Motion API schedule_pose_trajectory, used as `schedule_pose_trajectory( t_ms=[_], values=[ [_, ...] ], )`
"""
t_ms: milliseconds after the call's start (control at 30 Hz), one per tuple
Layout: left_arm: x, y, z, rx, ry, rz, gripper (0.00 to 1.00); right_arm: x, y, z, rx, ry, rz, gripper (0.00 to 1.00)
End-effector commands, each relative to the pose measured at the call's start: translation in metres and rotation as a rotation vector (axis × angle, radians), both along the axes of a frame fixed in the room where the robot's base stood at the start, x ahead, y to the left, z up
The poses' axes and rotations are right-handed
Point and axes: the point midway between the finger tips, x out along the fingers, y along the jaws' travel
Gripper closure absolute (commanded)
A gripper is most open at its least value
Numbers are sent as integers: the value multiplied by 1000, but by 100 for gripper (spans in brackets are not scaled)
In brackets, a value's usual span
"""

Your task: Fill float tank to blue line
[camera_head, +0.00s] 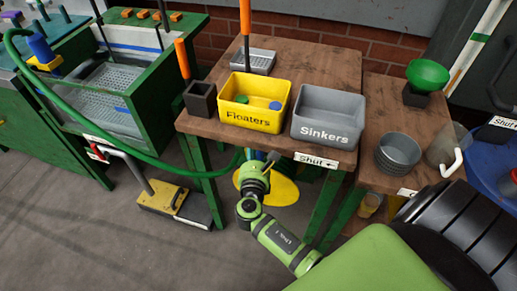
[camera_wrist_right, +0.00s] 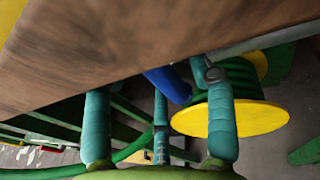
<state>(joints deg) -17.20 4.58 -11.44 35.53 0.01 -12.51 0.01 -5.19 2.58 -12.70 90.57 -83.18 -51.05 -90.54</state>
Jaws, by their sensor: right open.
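My right gripper (camera_head: 263,160) is beside the reel, near the table's front edge. In the right wrist view my right gripper (camera_wrist_right: 157,88) is open, its fingers apart. A blue cylindrical part (camera_wrist_right: 166,84) shows between and beyond them, with the reel (camera_wrist_right: 235,118) at right. My left gripper is out of view.
The table (camera_head: 195,123) holds a yellow Floaters bin (camera_head: 254,118) and a grey Sinkers bin (camera_head: 326,132). A blue-and-yellow fitting (camera_head: 42,52) is far left.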

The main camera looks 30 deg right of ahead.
Motion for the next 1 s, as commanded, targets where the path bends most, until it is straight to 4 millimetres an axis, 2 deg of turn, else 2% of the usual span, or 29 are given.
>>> schedule_pose_trajectory(
  t_ms=[167, 400, 600, 800, 1000],
  values=[
    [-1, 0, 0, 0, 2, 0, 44, -18, 15, 2, 3, 2, 3, 44],
    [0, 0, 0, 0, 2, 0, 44, -58, 46, 8, 2, 2, 1, 44],
    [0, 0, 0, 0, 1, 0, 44, -83, 65, 13, -2, 1, -1, 44],
    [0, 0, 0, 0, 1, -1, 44, -92, 72, 16, -2, -1, -2, 44],
    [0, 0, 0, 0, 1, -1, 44, -92, 72, 16, -2, -1, -2, 44]
  ],
)
